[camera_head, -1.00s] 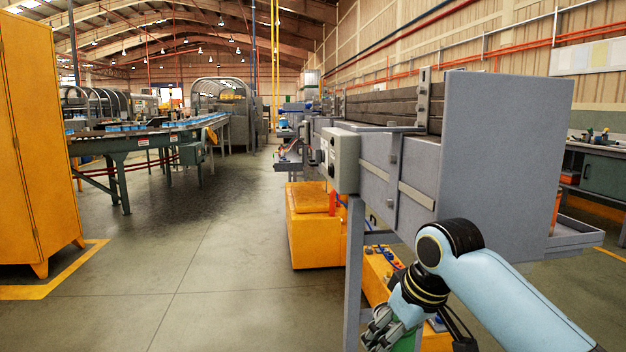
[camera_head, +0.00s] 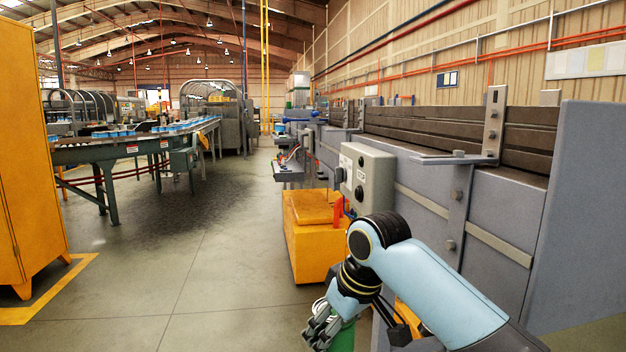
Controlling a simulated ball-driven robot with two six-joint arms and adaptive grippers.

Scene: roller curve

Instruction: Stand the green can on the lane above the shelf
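The green can (camera_head: 343,338) shows at the bottom edge, mostly cut off by the frame. My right gripper (camera_head: 322,330) is closed around it, with its grey fingers on the can's left side. The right arm reaches in from the lower right, in front of the grey machine. My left gripper is not in view. A roller conveyor (camera_head: 95,152) with several blue-topped items stands at the left; I cannot tell whether it has the lane above the shelf.
A grey machine (camera_head: 500,215) with a control box (camera_head: 366,178) stands close on the right. A yellow box (camera_head: 315,235) sits on the floor beside it. A yellow cabinet (camera_head: 28,150) stands at the left edge. The floor between (camera_head: 190,270) is clear.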

